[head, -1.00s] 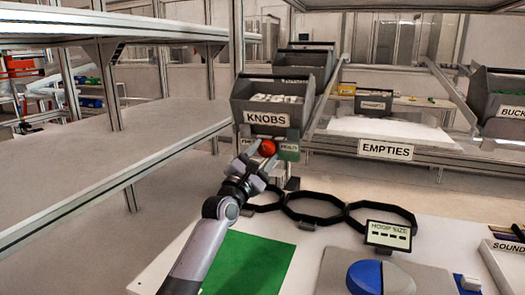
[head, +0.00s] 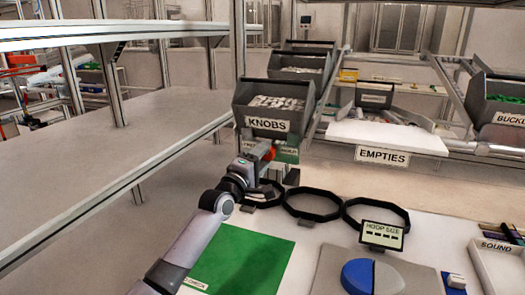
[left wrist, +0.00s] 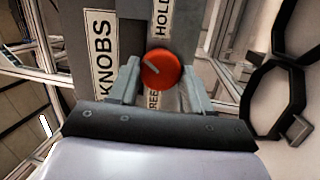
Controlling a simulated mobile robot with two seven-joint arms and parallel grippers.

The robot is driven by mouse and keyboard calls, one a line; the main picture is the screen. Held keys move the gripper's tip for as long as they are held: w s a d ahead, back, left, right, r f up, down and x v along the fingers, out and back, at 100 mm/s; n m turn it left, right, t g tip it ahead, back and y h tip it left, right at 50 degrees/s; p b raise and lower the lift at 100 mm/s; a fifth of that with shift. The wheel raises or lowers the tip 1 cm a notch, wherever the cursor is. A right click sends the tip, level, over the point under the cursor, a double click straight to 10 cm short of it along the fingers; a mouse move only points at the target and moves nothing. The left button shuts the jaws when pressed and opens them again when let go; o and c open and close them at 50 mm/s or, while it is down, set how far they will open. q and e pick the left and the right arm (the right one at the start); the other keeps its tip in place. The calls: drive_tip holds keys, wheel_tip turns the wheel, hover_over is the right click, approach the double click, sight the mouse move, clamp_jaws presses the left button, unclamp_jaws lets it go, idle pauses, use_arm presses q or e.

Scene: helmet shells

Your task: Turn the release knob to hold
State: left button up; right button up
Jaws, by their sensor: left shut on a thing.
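The red release knob (head: 268,153) is on the front of the stand under the KNOBS bin (head: 275,110). In the left wrist view the round knob (left wrist: 160,69) has a short pale mark left of its centre. A HOLD label (left wrist: 162,18) is above the knob. A second label (left wrist: 153,102) below it is partly hidden, and its full word cannot be read. My left gripper (head: 258,157) is shut on the knob, with one finger on each side, as the left wrist view also shows (left wrist: 162,85). My right gripper is not in view.
Several black hoops (head: 312,205) lie beside the gripper on the white table. A green mat (head: 240,260), a HOOP SIZE display (head: 382,236) and a blue-and-grey round part (head: 370,277) are nearer. The EMPTIES shelf (head: 385,138) is behind. A bare shelf (head: 100,170) is at left.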

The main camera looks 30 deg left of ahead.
use_arm(q)
drive_tip(key=shift+m+p, duration=0.45)
drive_tip(key=shift+m, duration=0.25)
drive_tip(key=o, duration=1.1)
drive_tip(key=shift+c, duration=0.2)
drive_tip(key=s+f, duration=0.1)
drive_tip(key=s, duration=0.6)
drive_tip(key=shift+d, duration=0.2)
drive_tip(key=shift+s+f, duration=0.1)
